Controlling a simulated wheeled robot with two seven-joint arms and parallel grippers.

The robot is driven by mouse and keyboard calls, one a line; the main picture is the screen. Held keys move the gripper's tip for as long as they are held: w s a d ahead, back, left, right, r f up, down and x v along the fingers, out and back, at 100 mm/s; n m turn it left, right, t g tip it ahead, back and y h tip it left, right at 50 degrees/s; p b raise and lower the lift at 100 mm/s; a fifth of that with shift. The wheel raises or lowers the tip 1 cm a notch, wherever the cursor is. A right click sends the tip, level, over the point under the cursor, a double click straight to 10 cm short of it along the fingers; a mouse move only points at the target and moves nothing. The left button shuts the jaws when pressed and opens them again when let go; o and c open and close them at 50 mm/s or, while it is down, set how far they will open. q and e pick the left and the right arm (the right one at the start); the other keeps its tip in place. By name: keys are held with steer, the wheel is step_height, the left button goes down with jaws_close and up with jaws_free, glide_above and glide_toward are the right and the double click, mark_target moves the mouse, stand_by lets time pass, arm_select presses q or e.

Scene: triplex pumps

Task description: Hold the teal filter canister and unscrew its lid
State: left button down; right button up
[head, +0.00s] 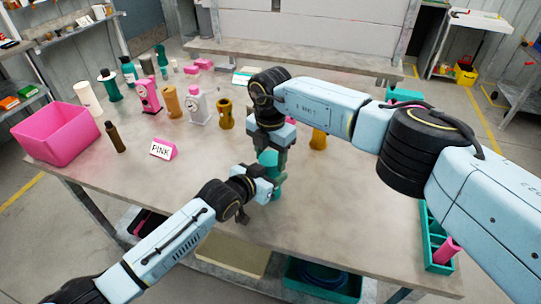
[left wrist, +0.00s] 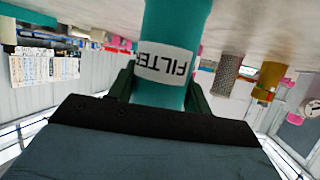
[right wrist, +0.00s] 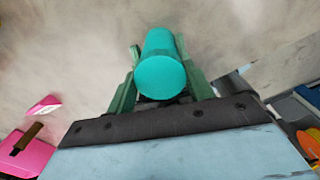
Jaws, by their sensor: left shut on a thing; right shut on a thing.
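The teal filter canister (head: 278,188) stands upright near the middle of the table. My left gripper (head: 266,186) is shut on its body from the left side. In the left wrist view, the canister's white FILTER label (left wrist: 165,63) shows upside down between the fingers. My right gripper (head: 270,152) comes down from above and is shut on the teal lid (head: 268,158). In the right wrist view, the round teal top (right wrist: 160,78) sits between the two green fingers. The seam between lid and body is hidden, so I cannot tell how far it is turned.
A pink bin (head: 62,135) stands at the table's left, near a brown bottle (head: 115,137) and a PINK sign (head: 163,149). A teal divided tray (head: 433,238) lies at the right edge. The front left table is clear.

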steer(key=n, duration=0.3)
steer(key=shift+n, duration=0.4)
steer(key=n, duration=0.4)
steer(key=o, duration=1.1)
steer(key=shift+c, duration=0.2)
